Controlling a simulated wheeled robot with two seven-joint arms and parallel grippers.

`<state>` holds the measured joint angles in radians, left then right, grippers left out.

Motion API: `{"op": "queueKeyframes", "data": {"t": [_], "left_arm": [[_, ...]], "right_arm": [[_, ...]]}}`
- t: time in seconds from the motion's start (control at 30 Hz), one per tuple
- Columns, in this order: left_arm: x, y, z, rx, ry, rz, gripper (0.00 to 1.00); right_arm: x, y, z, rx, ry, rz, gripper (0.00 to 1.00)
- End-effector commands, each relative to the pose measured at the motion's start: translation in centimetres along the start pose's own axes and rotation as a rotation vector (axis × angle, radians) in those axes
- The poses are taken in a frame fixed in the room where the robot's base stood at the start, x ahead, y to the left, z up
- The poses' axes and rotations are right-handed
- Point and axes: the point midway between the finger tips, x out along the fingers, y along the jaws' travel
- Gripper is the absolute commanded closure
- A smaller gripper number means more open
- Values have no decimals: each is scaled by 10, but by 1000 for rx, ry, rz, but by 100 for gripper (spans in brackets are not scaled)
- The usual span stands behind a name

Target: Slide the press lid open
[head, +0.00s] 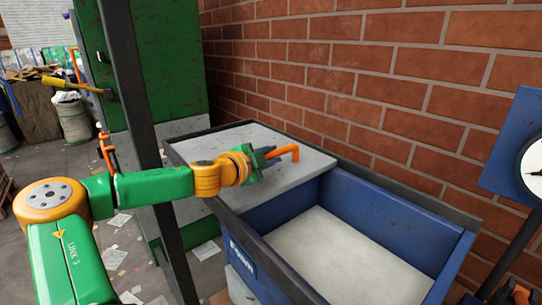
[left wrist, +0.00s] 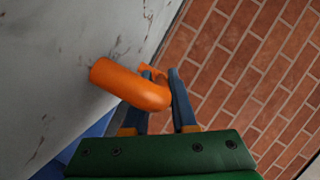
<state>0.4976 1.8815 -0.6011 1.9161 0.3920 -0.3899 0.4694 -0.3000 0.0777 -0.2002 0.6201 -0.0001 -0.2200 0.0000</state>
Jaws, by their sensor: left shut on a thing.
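The press lid (head: 240,143) is a flat grey, stained panel over the far left part of the blue press box (head: 345,205). The near right part of the box is uncovered and shows a pale inside floor. The lid's orange bent handle (head: 288,151) stands on its top; it also shows in the left wrist view (left wrist: 120,83). My left gripper (head: 266,156) is shut on this handle, with the dark blue fingers (left wrist: 161,85) on both sides of it. The fingers partly hide the handle's far end. My right gripper is not in view.
A brick wall (head: 400,80) runs close behind the box. A dark upright post (head: 133,80) stands at left, before a green cabinet (head: 175,60). A blue panel with a white dial (head: 533,170) is at right. Papers litter the floor.

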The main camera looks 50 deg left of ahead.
Motion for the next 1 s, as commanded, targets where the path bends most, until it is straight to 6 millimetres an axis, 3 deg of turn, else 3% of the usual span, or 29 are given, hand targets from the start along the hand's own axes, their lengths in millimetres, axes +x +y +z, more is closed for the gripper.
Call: {"op": "queueKeyframes", "data": {"t": [0.03,0.13,0.53,0.8,1.0], "left_arm": [[0,-1,-1,1,1,-2,72],[0,-1,-1,1,1,-2,46],[-6,1,0,6,2,-3,46],[-50,2,2,5,-1,-5,46],[-69,0,0,2,0,-2,46]], "right_arm": [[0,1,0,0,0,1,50],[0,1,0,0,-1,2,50],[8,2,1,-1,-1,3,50],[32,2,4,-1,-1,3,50],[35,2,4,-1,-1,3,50]]}}
